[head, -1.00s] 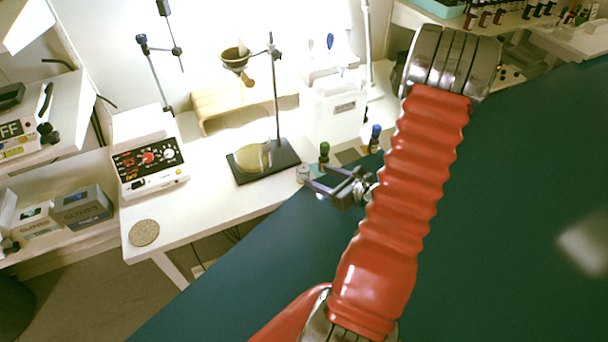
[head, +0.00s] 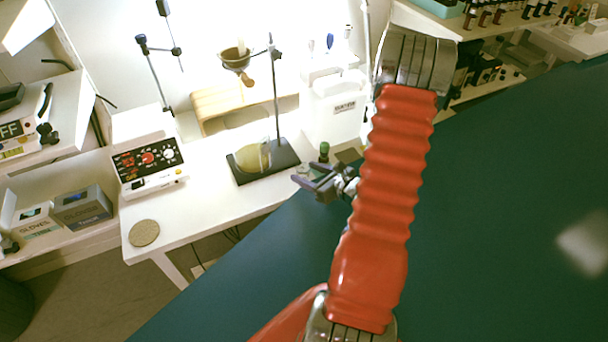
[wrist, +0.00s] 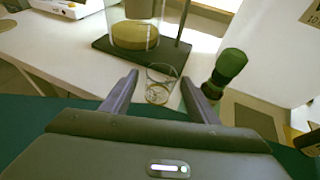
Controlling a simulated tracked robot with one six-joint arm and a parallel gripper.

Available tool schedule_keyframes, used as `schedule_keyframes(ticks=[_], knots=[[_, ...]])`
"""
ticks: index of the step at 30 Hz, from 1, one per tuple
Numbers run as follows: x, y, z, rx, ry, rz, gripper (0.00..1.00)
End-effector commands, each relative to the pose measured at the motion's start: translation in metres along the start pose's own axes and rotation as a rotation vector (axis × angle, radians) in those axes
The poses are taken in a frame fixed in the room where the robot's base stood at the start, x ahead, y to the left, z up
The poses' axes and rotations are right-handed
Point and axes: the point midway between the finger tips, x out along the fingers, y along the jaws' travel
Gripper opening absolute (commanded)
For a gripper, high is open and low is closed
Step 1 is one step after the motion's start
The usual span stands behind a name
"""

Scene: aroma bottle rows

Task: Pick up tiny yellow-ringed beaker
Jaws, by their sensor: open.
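The tiny beaker (wrist: 160,86) is clear glass with a yellow ring near its base. It stands upright on the white bench in the wrist view, between and just beyond the fingertips of my gripper (wrist: 158,82). The jaws are apart with nothing held. In the head view my gripper (head: 309,184) is over the front edge of the bench, beside the green-capped bottle. In that view the beaker is mostly hidden behind the gripper.
A green-capped bottle (wrist: 226,70) stands close to the right finger. A dark stand base (wrist: 125,58) with a larger glass vessel (wrist: 134,30) is just behind the beaker. A white box (head: 335,108) stands behind right. The bench front is fairly clear to the left.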

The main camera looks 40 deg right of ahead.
Motion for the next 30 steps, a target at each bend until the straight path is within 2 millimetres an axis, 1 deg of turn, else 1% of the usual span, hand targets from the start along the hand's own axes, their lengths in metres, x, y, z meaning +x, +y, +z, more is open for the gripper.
schedule_keyframes(ticks=[1,3,6,23,30], knots=[[0.008,0.001,0.0,-0.002,0.0,0.003,0.54],[0.016,0.001,0.0,-0.001,0.0,0.002,0.54],[0.023,0.001,0.0,-0.001,0.0,0.001,0.54],[0.024,0.0,0.0,-0.001,0.0,0.0,0.54],[0.024,0.0,0.0,-0.001,0.0,0.0,0.38]])
